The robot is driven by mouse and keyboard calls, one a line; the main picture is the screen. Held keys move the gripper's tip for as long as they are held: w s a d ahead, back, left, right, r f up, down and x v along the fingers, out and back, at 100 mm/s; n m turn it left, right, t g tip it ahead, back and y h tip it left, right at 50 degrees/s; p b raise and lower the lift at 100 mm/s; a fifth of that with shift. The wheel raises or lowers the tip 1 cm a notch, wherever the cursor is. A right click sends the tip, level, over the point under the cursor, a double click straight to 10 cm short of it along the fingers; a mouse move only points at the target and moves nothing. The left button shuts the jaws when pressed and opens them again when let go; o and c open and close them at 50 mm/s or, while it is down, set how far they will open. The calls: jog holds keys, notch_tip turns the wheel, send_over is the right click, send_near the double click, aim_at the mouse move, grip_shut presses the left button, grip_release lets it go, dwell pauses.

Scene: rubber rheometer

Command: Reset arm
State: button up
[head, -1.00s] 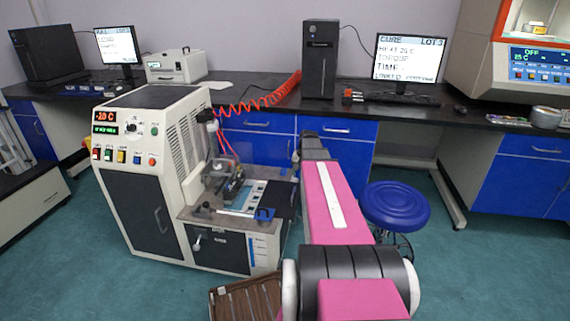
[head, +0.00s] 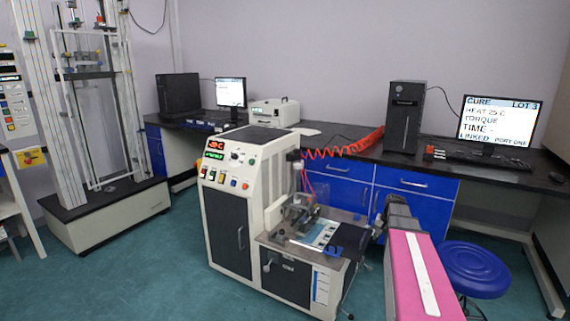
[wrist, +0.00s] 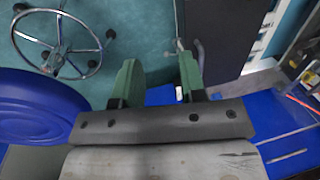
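My arm (head: 425,275), pink with a white strip, reaches in from the lower right of the head view. It extends toward the blue cabinets, just right of the rheometer (head: 262,215). My gripper (wrist: 158,65) shows in the wrist view with two green fingers held apart. I see nothing held between the fingers; floor and a bit of blue show there. In the head view the fingers are too small to make out at the arm's far end. The rheometer is a cream and black cabinet with lit displays and a low work deck (head: 325,240).
A blue round stool (head: 472,268) stands right of my arm; its ring base (wrist: 57,45) shows in the wrist view. A dark bench (head: 350,152) over blue cabinets carries computers and a red coiled hose (head: 345,146). A tall test frame (head: 95,110) stands left. The floor at front left is clear.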

jog(key=s+a+f+n+h, duration=0.1)
jog(key=s+a+f+n, duration=0.1)
jog(key=s+a, duration=0.7)
jog(key=s+a+f+n+g+h, duration=0.1)
jog(key=s+a+f+n, duration=0.1)
jog(key=s+a, duration=0.7)
jog(key=a+n, duration=0.1)
jog(key=a, duration=0.2)
jog(key=shift+s+a+f+n, duration=0.25)
jog(key=shift+s+a+n, duration=0.1)
jog(key=shift+s+n, duration=0.05)
jog(key=shift+a, duration=0.1)
dwell(0.9)
